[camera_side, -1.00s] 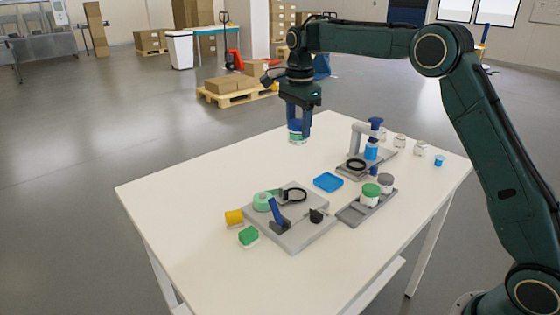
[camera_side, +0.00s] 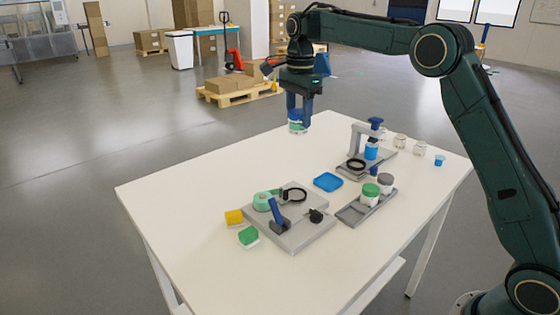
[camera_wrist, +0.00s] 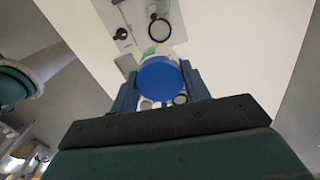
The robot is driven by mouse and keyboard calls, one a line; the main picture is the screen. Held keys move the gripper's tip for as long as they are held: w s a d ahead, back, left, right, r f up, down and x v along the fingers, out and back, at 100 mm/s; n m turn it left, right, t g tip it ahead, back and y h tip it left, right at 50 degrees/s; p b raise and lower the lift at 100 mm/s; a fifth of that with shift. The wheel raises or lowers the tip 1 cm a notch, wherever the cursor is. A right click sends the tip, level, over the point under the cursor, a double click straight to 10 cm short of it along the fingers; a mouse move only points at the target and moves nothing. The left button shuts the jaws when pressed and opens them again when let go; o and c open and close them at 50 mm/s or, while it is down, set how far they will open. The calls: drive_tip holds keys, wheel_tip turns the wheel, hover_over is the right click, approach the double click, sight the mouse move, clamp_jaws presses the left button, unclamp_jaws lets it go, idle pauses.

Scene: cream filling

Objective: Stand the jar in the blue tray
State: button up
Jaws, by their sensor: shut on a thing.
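My gripper (camera_side: 298,118) is shut on a jar (camera_side: 297,128) over the far left part of the table. In the wrist view, the jar's round blue lid (camera_wrist: 160,78) sits between the two blue fingers of my gripper (camera_wrist: 160,85). Part of the white and green jar body shows beyond the lid. In the side view the jar looks upright, with the fingers covering its upper part. The blue tray (camera_side: 328,182) lies flat and empty on the table, nearer the camera and a little right of the jar.
A grey fixture with a blue lever (camera_side: 279,220) stands left of the blue tray. A grey holder (camera_side: 352,214) bears green-lidded and grey-lidded jars on the right. A press stand (camera_side: 360,142) is behind. Yellow and green blocks (camera_side: 248,236) lie front left.

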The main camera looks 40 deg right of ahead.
drive_tip(key=d+f, duration=0.2)
drive_tip(key=d, duration=1.3)
approach(328, 183)
drive_tip(key=shift+f, duration=0.1)
drive_tip(key=shift+f, duration=2.1)
drive_tip(key=shift+f, duration=0.15)
drive_tip(key=o, duration=1)
